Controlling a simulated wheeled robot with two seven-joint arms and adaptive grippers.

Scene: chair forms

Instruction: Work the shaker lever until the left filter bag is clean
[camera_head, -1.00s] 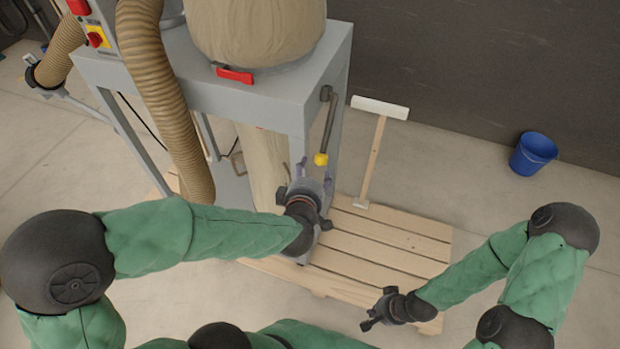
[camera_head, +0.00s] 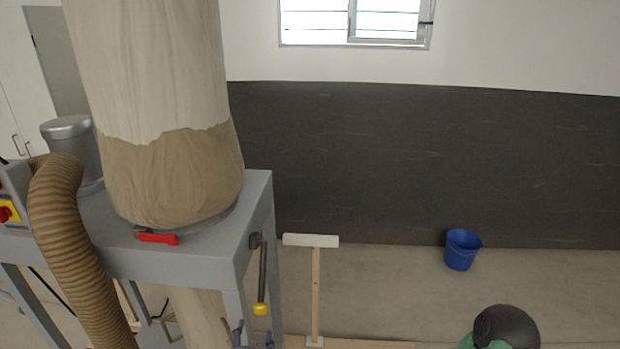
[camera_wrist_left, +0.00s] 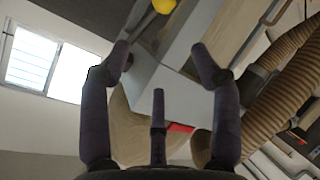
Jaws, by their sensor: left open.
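The filter bag (camera_head: 165,110) stands on the grey frame in the head view. Its upper part is pale and its lower part is brown with dust, with an uneven line between. The shaker lever (camera_head: 263,270) hangs down at the frame's right side, with a yellow knob (camera_head: 260,309) at its end. My left gripper (camera_head: 253,334) shows only its fingertips, just below the knob and apart from it. In the left wrist view its fingers (camera_wrist_left: 160,62) are spread and empty, with the yellow knob (camera_wrist_left: 164,6) beyond them. My right gripper is out of view.
A ribbed brown hose (camera_head: 75,250) runs down the frame's left side. A red latch (camera_head: 158,239) sits at the bag's base. A T-shaped wooden tool (camera_head: 316,285) stands right of the lever. A blue bucket (camera_head: 462,250) stands by the dark wall, with clear floor between.

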